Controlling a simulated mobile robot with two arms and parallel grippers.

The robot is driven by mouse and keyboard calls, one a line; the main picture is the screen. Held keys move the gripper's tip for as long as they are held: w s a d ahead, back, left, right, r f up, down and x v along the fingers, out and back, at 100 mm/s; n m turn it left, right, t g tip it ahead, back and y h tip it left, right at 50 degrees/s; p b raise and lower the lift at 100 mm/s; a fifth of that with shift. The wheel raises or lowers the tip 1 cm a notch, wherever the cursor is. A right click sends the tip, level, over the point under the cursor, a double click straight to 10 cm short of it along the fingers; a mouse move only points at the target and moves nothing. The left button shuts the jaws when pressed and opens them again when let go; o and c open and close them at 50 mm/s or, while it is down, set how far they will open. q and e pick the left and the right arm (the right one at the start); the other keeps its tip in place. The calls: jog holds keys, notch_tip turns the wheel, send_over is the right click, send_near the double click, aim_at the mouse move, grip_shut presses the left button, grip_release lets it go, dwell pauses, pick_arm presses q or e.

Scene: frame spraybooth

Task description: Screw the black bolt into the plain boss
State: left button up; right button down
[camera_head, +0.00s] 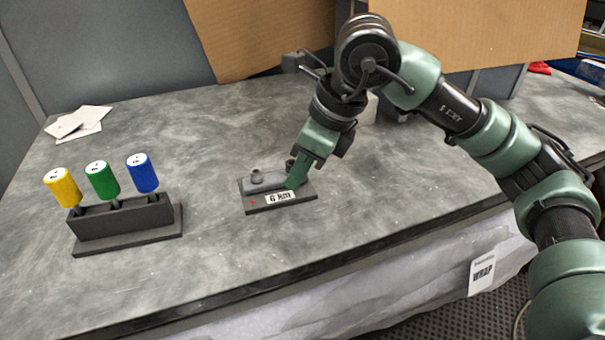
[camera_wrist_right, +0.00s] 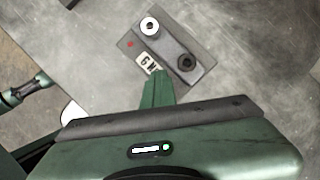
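A dark fixture plate (camera_head: 307,196) lies on the table, with a raised grey block carrying two round bosses. The light, ring-topped boss (camera_head: 257,177) is at the left in the head view and at the upper left in the wrist view (camera_wrist_right: 149,27). A black round top (camera_wrist_right: 186,63) sits at the block's other end; I cannot tell whether it is the black bolt or a dark boss. My right gripper (camera_head: 294,183) points down at the plate's right part, its green fingers (camera_wrist_right: 159,76) together beside the black top. Nothing shows between them. My left gripper is out of view.
A black stand (camera_head: 125,222) at the left holds tools with yellow (camera_head: 62,187), green (camera_head: 102,180) and blue (camera_head: 142,173) handles. White papers (camera_head: 80,122) lie at the back left. Cardboard (camera_head: 265,40) stands behind. The table between stand and plate is clear.

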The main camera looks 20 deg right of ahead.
pick_arm(q)
jog(key=shift+w+r, duration=0.1)
jog(key=shift+r, duration=0.05)
pick_arm(e)
jog(key=shift+a+m, duration=0.1)
jog(key=shift+m, duration=0.2)
jog(key=shift+w+a+f+m+t+h+b, duration=0.1)
jog(key=shift+a+m+t+h+b, duration=0.25)
jog(key=shift+m, duration=0.55)
jog(key=m, duration=0.1)
jog(key=a+m+h, duration=0.1)
jog(key=shift+w+m+t, duration=0.15)
jog(key=shift+m+t, duration=0.1)
jog(key=shift+m, duration=0.05)
pick_arm(q)
jog(key=w+r, duration=0.1)
jog(key=r, duration=0.2)
jog(key=shift+w+d, duration=0.15)
jog(key=shift+w, duration=0.25)
pick_arm(e)
jog(key=shift+d, duration=0.1)
jog(key=c, duration=1.5)
grip_release()
jog(key=shift+c, duration=0.2)
pick_arm(q)
jog(key=shift+b, duration=0.3)
